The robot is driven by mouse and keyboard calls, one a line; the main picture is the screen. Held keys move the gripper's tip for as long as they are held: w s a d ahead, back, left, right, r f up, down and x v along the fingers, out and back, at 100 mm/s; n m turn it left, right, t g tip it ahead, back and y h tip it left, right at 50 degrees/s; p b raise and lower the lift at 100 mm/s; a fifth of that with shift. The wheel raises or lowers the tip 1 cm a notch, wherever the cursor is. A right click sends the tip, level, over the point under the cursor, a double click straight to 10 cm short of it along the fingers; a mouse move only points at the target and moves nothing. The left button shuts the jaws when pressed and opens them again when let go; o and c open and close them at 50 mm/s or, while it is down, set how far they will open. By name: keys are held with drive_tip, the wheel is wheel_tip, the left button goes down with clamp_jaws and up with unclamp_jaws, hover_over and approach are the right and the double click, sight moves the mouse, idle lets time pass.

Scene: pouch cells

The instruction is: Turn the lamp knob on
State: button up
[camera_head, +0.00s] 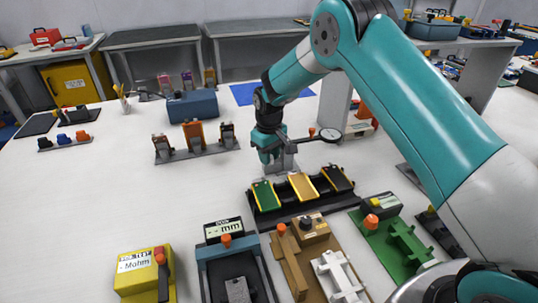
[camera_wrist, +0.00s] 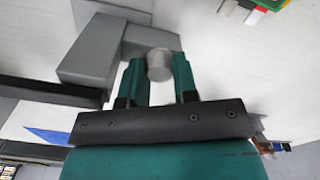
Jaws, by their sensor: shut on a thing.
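The lamp is the grey stand with a round dark-rimmed head (camera_head: 329,134) on a thin arm, near the middle of the table in the head view. Its grey base (camera_head: 283,166) is partly hidden behind my gripper (camera_head: 268,155). In the wrist view, a small pale grey round knob (camera_wrist: 159,65) sits between the two green fingers of my gripper (camera_wrist: 160,75). The fingers are shut on it from both sides. A grey block of the lamp (camera_wrist: 95,50) is beside the fingers at the left. Which way the knob is turned cannot be told.
Several test fixtures, including a yellow tester (camera_head: 143,276), stand nearer. A grey-blue box (camera_head: 192,106) and a blue mat (camera_head: 243,94) are behind. The table's left middle is clear.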

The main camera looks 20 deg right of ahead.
drive_tip(key=shift+m, duration=1.6)
drive_tip(key=o, duration=0.9)
drive_tip(key=shift+r, duration=0.15)
wheel_tip(320, 180, up, 8)
drive_tip(key=p, duration=0.5)
drive_tip(key=shift+a+p, duration=0.1)
drive_tip(key=shift+p, duration=0.25)
